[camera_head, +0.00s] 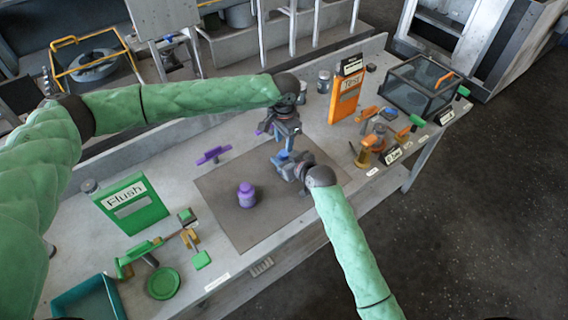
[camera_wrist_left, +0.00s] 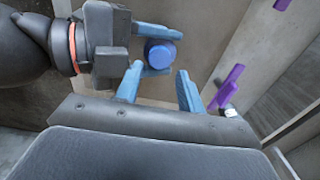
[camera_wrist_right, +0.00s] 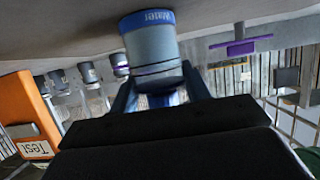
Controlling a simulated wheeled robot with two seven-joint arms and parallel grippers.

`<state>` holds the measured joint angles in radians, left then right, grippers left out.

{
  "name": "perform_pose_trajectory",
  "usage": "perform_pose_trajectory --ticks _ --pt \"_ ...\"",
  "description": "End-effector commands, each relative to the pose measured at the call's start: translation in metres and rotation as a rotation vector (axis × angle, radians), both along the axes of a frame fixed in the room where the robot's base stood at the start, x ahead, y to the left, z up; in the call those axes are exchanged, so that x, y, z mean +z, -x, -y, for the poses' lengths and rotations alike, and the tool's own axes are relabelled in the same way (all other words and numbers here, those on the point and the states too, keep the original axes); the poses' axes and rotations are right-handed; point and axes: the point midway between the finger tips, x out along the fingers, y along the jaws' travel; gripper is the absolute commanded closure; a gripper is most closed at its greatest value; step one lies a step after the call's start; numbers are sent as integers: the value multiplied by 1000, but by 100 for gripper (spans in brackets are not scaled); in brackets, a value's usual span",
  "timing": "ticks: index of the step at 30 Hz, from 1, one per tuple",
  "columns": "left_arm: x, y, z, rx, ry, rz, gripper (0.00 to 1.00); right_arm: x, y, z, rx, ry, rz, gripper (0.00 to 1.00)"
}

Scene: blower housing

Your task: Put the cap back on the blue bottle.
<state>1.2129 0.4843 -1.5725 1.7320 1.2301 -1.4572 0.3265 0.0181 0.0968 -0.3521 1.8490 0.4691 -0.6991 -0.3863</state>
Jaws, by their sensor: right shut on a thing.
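My right gripper (camera_head: 284,158) is shut on the blue bottle (camera_wrist_right: 152,45), which shows large in the right wrist view with a "Water" label. The left wrist view shows a round blue top (camera_wrist_left: 161,54) between the right gripper's fingers. I cannot tell whether this top is the cap or the bottle itself. My left gripper (camera_wrist_left: 158,88) is open and empty, its two fingers apart just beside the blue top. In the head view the left gripper (camera_head: 281,128) hangs just behind the right one, above the mat. No separate blue cap can be made out.
A purple bottle (camera_head: 246,196) stands on the grey mat (camera_head: 255,222). A purple T-shaped piece (camera_head: 213,155) is behind it. A green "Flush" board (camera_head: 132,208) and teal tray (camera_head: 88,297) are at left. An orange "Test" board (camera_head: 346,98) and clear box (camera_head: 418,87) are at right.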

Motion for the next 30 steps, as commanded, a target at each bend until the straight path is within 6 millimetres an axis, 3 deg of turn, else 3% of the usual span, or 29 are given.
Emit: perform_pose_trajectory --ticks 9,23,28,30 --pt "-38 0 0 0 -1 -1 61 0 0 0 0 0 0 100" --pt "-47 0 0 -1 -1 -1 61 0 0 0 0 0 0 100" --pt "-47 0 0 -1 -1 -1 93 0 0 0 0 0 0 100" --pt "-47 0 0 0 -1 -1 98 0 0 0 0 0 0 100"
